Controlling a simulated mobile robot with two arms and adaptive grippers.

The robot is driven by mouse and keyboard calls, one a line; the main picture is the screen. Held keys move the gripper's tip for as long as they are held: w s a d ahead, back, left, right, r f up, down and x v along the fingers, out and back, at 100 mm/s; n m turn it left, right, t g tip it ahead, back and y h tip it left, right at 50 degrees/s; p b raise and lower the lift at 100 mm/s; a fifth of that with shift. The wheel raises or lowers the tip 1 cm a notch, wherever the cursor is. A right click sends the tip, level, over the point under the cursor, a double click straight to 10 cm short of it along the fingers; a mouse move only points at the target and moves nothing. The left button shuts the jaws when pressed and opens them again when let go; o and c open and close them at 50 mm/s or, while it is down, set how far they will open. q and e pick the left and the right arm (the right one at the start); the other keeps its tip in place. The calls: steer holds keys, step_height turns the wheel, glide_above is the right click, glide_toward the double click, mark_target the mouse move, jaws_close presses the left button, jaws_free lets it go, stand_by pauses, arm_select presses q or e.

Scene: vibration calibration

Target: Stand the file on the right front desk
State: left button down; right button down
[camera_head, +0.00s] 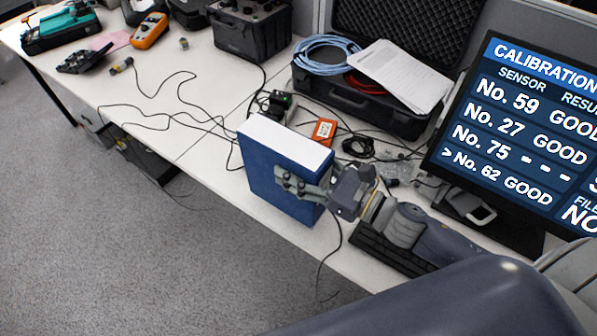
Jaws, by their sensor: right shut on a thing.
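The file is a thick blue binder (262,172) with a white top edge. It is upright at the front edge of the white desk (213,150), near the middle of the head view. My right gripper (290,183) is shut on the binder's right part, with its fingers across the blue face. The bottom of the binder is at or just over the desk top; I cannot tell whether it touches. My left gripper is not in view.
A monitor (520,140) with calibration results stands at the right. A black keyboard (385,250) lies under my right arm. Behind the binder are an orange box (324,131), cables and an open black case (350,100). Thin cables cross the desk left of it.

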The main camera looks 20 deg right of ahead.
step_height(320, 180, down, 3)
steer(key=shift+f, duration=0.1)
stand_by(0.3)
steer(key=shift+f, duration=0.15)
steer(key=c, duration=0.6)
jaws_free()
steer(key=shift+o, duration=0.2)
steer(key=shift+s, duration=0.1)
